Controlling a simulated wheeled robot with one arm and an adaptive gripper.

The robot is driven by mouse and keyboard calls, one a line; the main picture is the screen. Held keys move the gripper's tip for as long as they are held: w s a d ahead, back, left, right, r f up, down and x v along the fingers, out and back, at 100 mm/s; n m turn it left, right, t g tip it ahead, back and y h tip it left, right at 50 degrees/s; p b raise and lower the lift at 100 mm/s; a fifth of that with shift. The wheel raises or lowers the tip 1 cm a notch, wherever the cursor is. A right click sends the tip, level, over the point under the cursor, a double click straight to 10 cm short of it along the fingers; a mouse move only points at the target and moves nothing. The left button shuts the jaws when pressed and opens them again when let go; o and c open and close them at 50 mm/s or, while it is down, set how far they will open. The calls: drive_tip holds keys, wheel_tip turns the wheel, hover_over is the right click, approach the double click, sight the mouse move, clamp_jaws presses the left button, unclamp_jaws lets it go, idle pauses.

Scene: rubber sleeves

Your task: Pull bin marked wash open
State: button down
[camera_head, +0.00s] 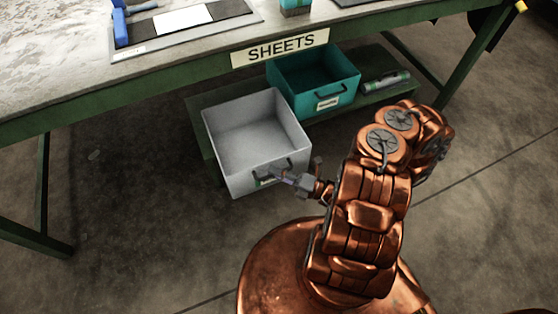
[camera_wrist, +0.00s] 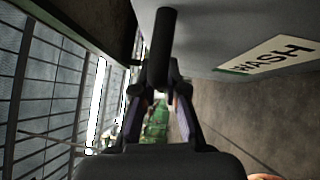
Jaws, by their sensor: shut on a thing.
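The grey open-topped bin (camera_head: 242,181) sits below the green workbench. It sticks out past the low green shelf, further forward than the teal bin. It looks empty inside. In the wrist view its grey front (camera_wrist: 205,30) carries a label reading WASH (camera_wrist: 268,57), and a dark bar handle (camera_wrist: 164,40) stands out from that front. My gripper (camera_head: 284,177) is at the bin's front wall, beside the label. In the wrist view my gripper (camera_wrist: 160,92) is shut on the handle, its fingers one on each side.
A teal bin (camera_head: 305,88) stands behind and right of the grey bin. A dark cylinder (camera_head: 386,82) lies on the shelf (camera_head: 208,104) further right. A SHEETS sign (camera_head: 281,48) hangs on the bench edge. Bench legs (camera_head: 42,185) stand left and right. The floor (camera_head: 130,210) in front is clear.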

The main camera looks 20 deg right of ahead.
drive_tip(key=shift+s, duration=0.15)
drive_tip(key=c, duration=1.2)
unclamp_jaws()
drive_tip(key=shift+s+d, duration=0.1)
drive_tip(key=v, duration=1.1)
drive_tip(key=shift+s+d, duration=0.25)
drive_tip(key=shift+d, duration=0.05)
